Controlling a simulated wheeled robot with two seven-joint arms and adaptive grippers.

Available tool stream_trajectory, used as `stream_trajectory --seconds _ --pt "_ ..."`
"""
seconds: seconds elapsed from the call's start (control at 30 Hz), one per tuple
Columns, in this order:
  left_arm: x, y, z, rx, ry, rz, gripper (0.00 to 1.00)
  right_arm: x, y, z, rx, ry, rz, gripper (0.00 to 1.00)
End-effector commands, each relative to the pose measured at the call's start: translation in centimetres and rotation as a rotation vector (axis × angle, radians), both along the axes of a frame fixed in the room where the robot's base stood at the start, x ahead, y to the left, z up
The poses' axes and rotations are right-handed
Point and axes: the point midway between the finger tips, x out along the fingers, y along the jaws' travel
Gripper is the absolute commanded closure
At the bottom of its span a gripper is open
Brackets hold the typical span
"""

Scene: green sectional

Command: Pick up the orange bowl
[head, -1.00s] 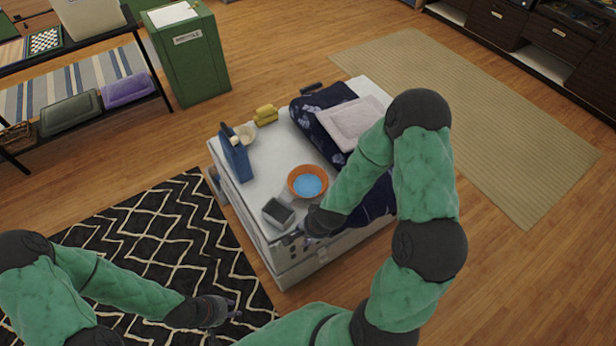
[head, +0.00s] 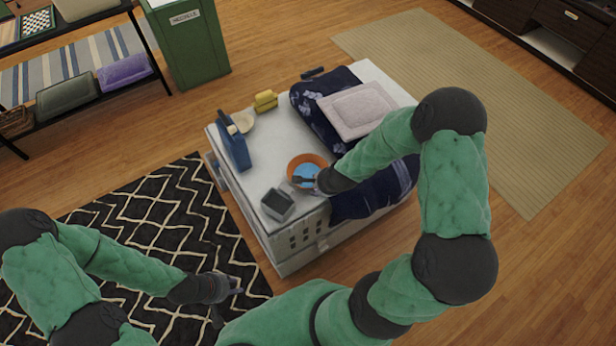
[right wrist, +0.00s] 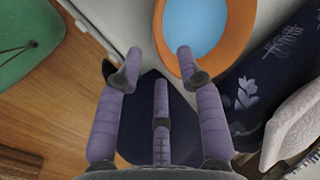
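The orange bowl (head: 309,161) has a blue inside and sits upright on the white top of a low cabinet (head: 274,156). In the right wrist view the bowl (right wrist: 237,38) is just beyond the fingertips. My right gripper (head: 301,179) is at the near side of the bowl, its fingers overlapping the bowl in the head view. In the right wrist view my right gripper (right wrist: 155,62) has its purple fingers spread, with nothing held between them. My left gripper (head: 228,300) hangs low over the patterned rug, away from the cabinet; its finger opening is unclear.
A grey square container (head: 277,206) stands left of my right gripper. A dark blue floral cloth (head: 361,203) and a pale folded cloth (head: 360,110) lie to the right. A blue upright item (head: 234,144), a cream bowl (head: 243,122) and a yellow item (head: 265,101) stand at the back left.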

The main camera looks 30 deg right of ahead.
Motion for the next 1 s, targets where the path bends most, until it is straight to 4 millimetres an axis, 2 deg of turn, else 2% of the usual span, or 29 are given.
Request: stream_trajectory --seconds 0.27,0.47,0.6,0.87,1.0 --pt "0.0 0.0 -0.8 0.0 0.0 0.0 0.68 0.6 -0.3 -1.4 -0.001 0.0 0.0 0.62" --pt "0.0 0.0 -2.5 0.0 0.0 0.0 0.68 1.5 -1.2 -3.8 0.0 0.0 -0.001 0.62" --pt "0.0 0.0 -3.2 0.0 0.0 0.0 0.68 2.3 -1.0 -5.2 0.0 -0.001 0.001 0.62" --pt "0.0 0.0 -3.0 0.0 -0.001 0.0 0.68 2.5 -1.0 -5.3 -0.001 -0.002 0.0 0.62" --pt "0.0 0.0 -3.0 0.0 -0.001 0.0 0.68 2.5 -1.0 -5.2 -0.001 -0.001 0.0 1.0"
